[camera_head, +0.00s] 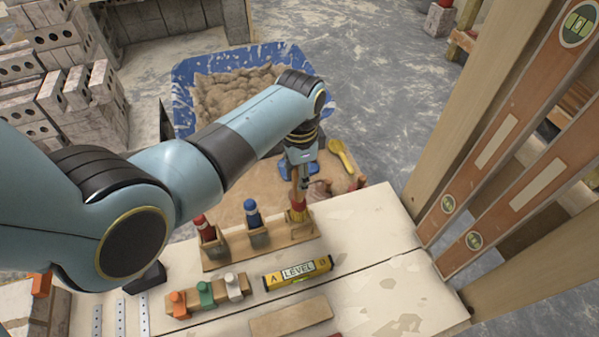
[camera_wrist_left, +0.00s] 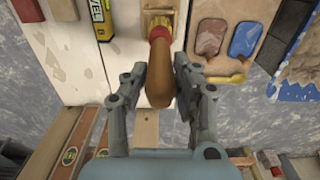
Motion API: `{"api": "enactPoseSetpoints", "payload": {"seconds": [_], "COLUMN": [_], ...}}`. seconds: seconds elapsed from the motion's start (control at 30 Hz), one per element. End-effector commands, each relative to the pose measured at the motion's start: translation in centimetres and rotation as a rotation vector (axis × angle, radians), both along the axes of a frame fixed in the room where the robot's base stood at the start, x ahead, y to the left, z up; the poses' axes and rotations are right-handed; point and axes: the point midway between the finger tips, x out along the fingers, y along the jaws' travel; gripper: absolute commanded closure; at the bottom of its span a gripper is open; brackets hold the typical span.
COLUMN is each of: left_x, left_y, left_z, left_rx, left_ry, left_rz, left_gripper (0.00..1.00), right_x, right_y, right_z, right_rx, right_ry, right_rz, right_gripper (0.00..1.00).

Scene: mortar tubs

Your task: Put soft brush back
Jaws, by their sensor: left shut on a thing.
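The brush (camera_head: 298,206) has a brown wooden handle, a red collar and pale bristles. My left gripper (camera_head: 300,180) is shut on its handle. The handle (camera_wrist_left: 158,78) also shows between the two fingers of my left gripper (camera_wrist_left: 160,72) in the wrist view. The bristles (camera_wrist_left: 159,18) are at the right end slot of the wooden rack (camera_head: 226,258); I cannot tell how deep they sit. A red-handled tool (camera_head: 203,228) and a blue-handled tool (camera_head: 252,212) stand in the other slots. My right gripper is out of view.
A yellow level (camera_head: 298,272) and orange, green and white pegs (camera_head: 205,293) lie in front of the rack. Behind are a blue tub (camera_head: 182,75) of mortar, a yellow-handled tool (camera_head: 341,153), and brown and blue pads (camera_wrist_left: 211,37). Wooden posts and long levels (camera_head: 500,140) stand at right.

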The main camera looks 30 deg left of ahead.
Motion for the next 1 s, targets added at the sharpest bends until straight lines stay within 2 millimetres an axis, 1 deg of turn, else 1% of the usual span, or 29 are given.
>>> {"api": "enactPoseSetpoints", "payload": {"seconds": [0.03, 0.23, 0.5, 0.67, 1.0], "left_x": [0.0, 0.0, 0.1, 0.1, 0.1], "left_y": [0.0, 0.0, 0.0, 0.0, 0.0], "left_z": [-1.0, -3.0, -5.2, -5.7, -5.7], "left_rx": [0.000, 0.000, 0.001, 0.000, 0.000], "left_ry": [0.000, -0.001, -0.001, -0.001, -0.001], "left_rz": [0.000, 0.000, 0.000, 0.000, 0.000], "left_gripper": [1.00, 1.00, 1.00, 1.00, 1.00], "right_x": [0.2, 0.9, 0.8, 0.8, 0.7], "right_y": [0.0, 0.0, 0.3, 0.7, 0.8], "right_z": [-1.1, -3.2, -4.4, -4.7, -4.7], "right_rx": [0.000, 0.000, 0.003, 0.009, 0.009], "right_ry": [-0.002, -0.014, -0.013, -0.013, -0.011], "right_rz": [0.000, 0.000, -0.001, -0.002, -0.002], "right_gripper": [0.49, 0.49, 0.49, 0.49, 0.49]}}
